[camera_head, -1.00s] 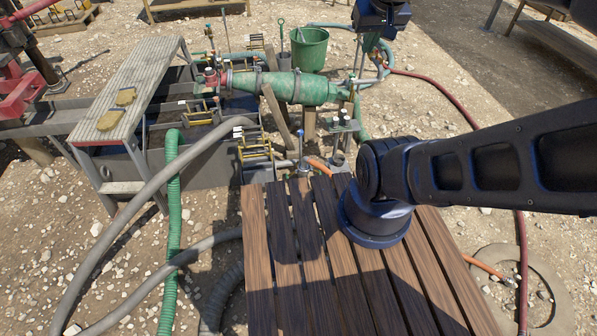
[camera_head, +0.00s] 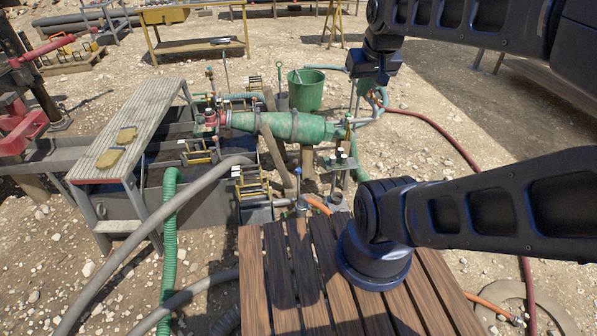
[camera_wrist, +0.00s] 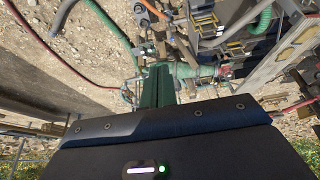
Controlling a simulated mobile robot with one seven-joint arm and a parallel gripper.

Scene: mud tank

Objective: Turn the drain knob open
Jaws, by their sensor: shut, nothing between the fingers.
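My gripper (camera_head: 367,86) hangs at the top right of the head view, to the right of the green bucket and above the hoses. Its green fingers also show in the wrist view (camera_wrist: 158,85), shut and with nothing between them. A green tapered pipe body (camera_head: 290,126) with a red end fitting (camera_head: 211,121) lies across the tank's far end. Several small valves and upright handles stand around it. I cannot tell which of them is the drain knob, or whether it is open. My gripper appears apart from all of them.
The green bucket (camera_head: 306,90) stands behind the pipe body. A grey step bench (camera_head: 135,140) spans the tank on the left. Grey hoses (camera_head: 130,240) and a green hose (camera_head: 169,235) run across the foreground. Wooden slats (camera_head: 262,280) lie in front.

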